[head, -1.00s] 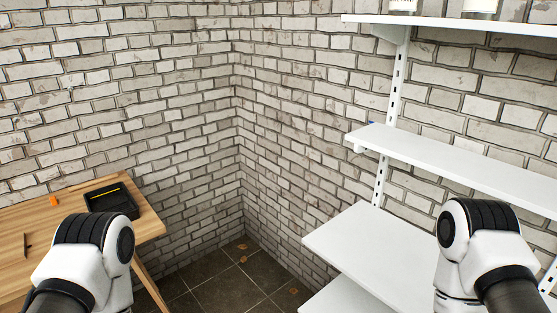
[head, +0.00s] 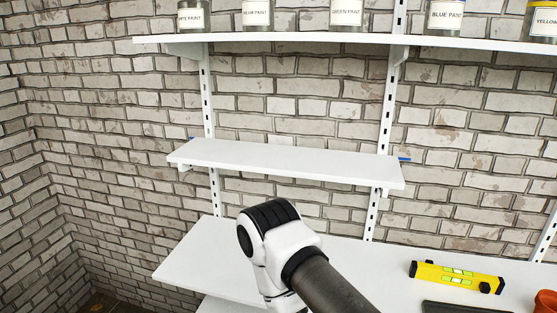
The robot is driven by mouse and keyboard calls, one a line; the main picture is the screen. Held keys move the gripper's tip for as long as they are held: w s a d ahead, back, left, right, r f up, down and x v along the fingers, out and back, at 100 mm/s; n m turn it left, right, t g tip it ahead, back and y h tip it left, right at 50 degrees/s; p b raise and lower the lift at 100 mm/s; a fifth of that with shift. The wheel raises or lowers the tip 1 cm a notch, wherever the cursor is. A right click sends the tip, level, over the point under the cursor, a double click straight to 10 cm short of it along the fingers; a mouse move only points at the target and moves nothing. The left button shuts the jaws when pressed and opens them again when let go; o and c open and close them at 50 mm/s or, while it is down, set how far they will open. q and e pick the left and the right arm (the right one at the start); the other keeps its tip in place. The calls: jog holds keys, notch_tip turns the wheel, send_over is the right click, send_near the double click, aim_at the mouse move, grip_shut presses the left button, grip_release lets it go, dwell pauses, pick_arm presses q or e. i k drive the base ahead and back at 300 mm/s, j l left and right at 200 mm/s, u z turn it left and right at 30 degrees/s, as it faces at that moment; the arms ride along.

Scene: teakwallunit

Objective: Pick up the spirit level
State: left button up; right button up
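The spirit level (head: 456,276) is yellow with black ends and pale green vials. It lies on the white lower shelf (head: 385,262) at the right of the head view. One of my arms reaches in from the bottom, left of the level and apart from it. Its gripper fingers do not show, so I cannot see whether that gripper is open or shut. My other arm is out of view.
Paint jars (head: 447,16) stand on the top shelf (head: 300,44). A short empty middle shelf (head: 285,160) hangs above the lower one. A dark flat object (head: 462,307) and an orange pot (head: 545,302) lie near the level. The lower shelf's left part is clear.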

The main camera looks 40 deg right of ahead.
aim_at(427, 270)
jog(key=z, duration=2.35)
